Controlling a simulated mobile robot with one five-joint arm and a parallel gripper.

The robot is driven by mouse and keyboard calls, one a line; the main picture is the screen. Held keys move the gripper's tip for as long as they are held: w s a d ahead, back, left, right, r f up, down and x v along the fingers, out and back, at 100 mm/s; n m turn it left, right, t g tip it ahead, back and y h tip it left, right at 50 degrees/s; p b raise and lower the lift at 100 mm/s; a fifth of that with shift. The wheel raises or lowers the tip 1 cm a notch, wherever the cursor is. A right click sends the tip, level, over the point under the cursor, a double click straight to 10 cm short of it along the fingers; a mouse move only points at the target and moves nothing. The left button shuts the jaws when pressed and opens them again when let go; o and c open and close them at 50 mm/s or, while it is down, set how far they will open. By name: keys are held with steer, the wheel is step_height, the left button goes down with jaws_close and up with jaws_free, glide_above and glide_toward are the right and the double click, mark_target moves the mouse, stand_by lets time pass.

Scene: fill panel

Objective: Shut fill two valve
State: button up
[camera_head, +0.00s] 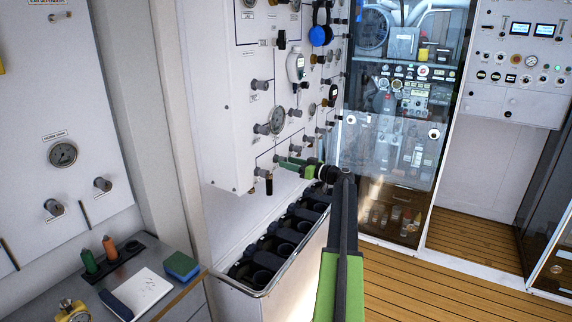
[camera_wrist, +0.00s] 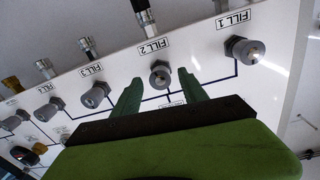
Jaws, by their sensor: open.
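The fill two valve (camera_wrist: 160,75) is a grey round knob with a bright centre, beside the FILL 2 label (camera_wrist: 153,46) on the white panel in the wrist view. My gripper (camera_wrist: 158,88) is open, with its two green fingers on either side of this knob in the picture. I cannot tell whether either finger touches it. In the head view my gripper (camera_head: 288,165) is at the lower part of the white panel (camera_head: 215,100), fingers towards it. The fill two knob cannot be picked out there.
The FILL 1 knob (camera_wrist: 243,50) is right of my gripper and the FILL 3 knob (camera_wrist: 95,95) left, in the wrist view. A black hose fitting (camera_wrist: 146,18) is near the FILL 2 label. A bottle rack (camera_head: 262,292) stands below the panel. Wooden floor (camera_head: 400,285) is clear at right.

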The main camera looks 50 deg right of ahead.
steer(key=shift+w+a, duration=0.15)
steer(key=shift+w, duration=0.6)
